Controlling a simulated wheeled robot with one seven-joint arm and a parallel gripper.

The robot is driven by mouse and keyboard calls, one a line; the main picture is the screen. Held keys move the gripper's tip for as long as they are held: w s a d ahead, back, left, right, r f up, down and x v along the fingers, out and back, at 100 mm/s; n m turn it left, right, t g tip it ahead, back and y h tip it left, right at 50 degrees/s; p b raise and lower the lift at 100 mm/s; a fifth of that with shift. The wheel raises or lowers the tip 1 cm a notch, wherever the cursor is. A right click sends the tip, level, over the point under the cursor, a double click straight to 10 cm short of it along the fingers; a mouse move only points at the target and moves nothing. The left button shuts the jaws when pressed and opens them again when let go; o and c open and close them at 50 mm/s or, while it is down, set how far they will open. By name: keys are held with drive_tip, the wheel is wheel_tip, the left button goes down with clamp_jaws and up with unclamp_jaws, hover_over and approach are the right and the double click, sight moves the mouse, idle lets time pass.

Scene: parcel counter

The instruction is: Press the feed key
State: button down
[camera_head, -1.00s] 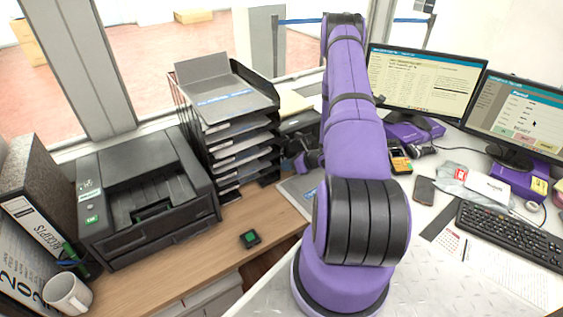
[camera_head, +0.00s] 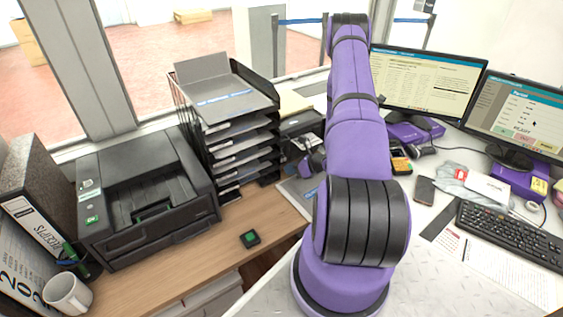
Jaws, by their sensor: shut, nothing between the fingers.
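A black printer (camera_head: 150,190) stands on the wooden counter at the left. Its front left panel has a small green key (camera_head: 92,219) with a pale label above it. I cannot tell from the markings which green one is the feed key. My purple arm rises in the middle and hides much of the view behind it. My gripper (camera_head: 303,167) shows partly to the left of the arm, beside the tray stack, shut and empty, apart from both green keys.
A black tray stack (camera_head: 236,130) stands right of the printer. A white mug (camera_head: 68,294) and binders (camera_head: 32,205) are at the far left. Two monitors (camera_head: 426,80), a phone (camera_head: 424,190) and a keyboard (camera_head: 510,235) are at the right. The counter around the small box is clear.

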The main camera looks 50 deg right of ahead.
sight(298, 182)
drive_tip(key=shift+s+a, duration=0.2)
drive_tip(key=shift+s, duration=0.6)
drive_tip(key=shift+s+a, duration=0.2)
drive_tip(key=shift+s, duration=0.55)
drive_tip(key=shift+s+a, duration=0.2)
drive_tip(key=shift+s, duration=0.6)
